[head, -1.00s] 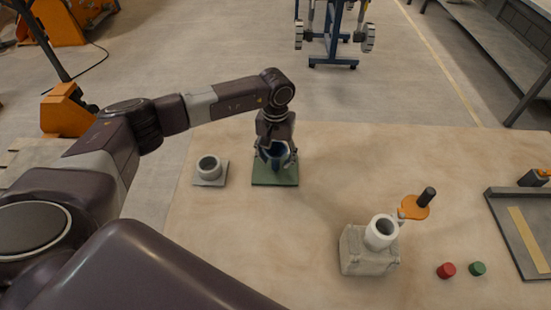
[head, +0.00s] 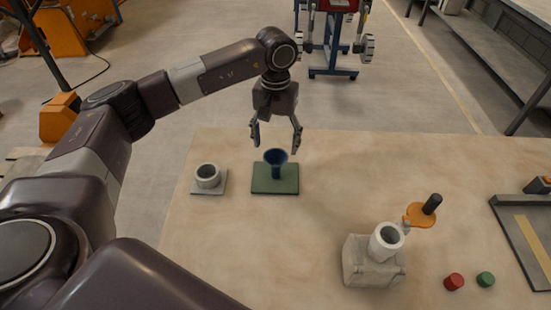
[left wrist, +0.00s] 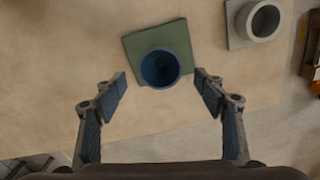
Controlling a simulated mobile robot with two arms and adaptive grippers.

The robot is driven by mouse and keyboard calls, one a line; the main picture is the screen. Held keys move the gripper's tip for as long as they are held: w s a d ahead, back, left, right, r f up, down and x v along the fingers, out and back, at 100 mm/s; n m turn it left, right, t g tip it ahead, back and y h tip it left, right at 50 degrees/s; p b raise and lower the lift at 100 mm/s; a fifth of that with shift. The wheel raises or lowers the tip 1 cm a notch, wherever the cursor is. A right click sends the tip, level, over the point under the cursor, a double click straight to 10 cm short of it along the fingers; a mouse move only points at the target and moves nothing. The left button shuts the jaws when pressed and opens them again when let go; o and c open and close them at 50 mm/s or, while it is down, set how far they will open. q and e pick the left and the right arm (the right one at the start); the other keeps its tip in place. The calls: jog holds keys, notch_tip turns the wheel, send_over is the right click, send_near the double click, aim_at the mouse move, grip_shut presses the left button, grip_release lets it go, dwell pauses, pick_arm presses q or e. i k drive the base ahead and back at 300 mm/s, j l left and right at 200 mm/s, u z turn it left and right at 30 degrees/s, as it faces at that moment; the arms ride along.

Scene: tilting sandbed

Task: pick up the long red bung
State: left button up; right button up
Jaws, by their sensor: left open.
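A red bung (head: 454,282) stands on the tabletop at the lower right, beside a green bung (head: 486,279). It looks short from here. My left gripper (head: 275,138) is open and empty, above and a little behind a blue funnel (head: 275,161). The funnel stands on a green plate (head: 288,184). In the left wrist view the open fingers (left wrist: 160,82) frame the round mouth of the funnel (left wrist: 160,68) from either side, apart from it. My right gripper does not show.
A white cup (head: 386,242) leans tilted on a stone-like block (head: 371,266), with an orange disc (head: 420,214) and dark knob beside it. A grey ring on a plate (head: 208,178) stands at left. A dark tray (head: 508,228) is at right. The middle of the table is clear.

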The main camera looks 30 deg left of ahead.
aim_at(456, 281)
jog(key=k+l, duration=0.5)
jog(key=k, duration=0.15)
jog(key=k+l, duration=0.5)
jog(key=k, duration=0.2)
